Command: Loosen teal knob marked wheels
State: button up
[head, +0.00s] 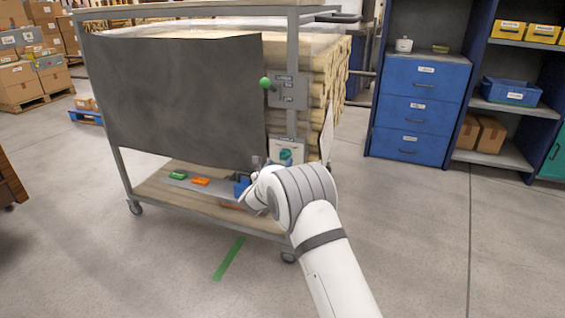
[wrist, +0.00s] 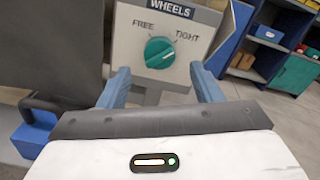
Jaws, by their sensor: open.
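The teal knob (wrist: 158,52) is round and sits on a pale plate (wrist: 196,18) under a dark label reading WHEELS. FREE is printed at its upper left and TIGHT at its upper right. A pale mark shows on the knob's face, but I cannot tell clearly which word it points at. In the head view the knob (head: 285,155) is on the cart's near right post, just beyond my gripper (head: 258,163). In the wrist view my gripper (wrist: 162,88) is open and empty, its blue-grey fingers below and either side of the knob, apart from it.
The cart (head: 180,190) carries wooden rods behind a dark sheet (head: 180,95). A green ball-ended lever (head: 265,84) stands above the knob. Green (head: 177,175) and orange (head: 200,181) items lie on the lower shelf. Blue drawers (head: 415,110) stand at right. Floor to the right is clear.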

aim_at(283, 158)
jog(key=shift+x, duration=1.9)
jog(key=shift+c, duration=0.5)
jog(key=shift+b, duration=0.3)
jog(key=c, duration=0.9)
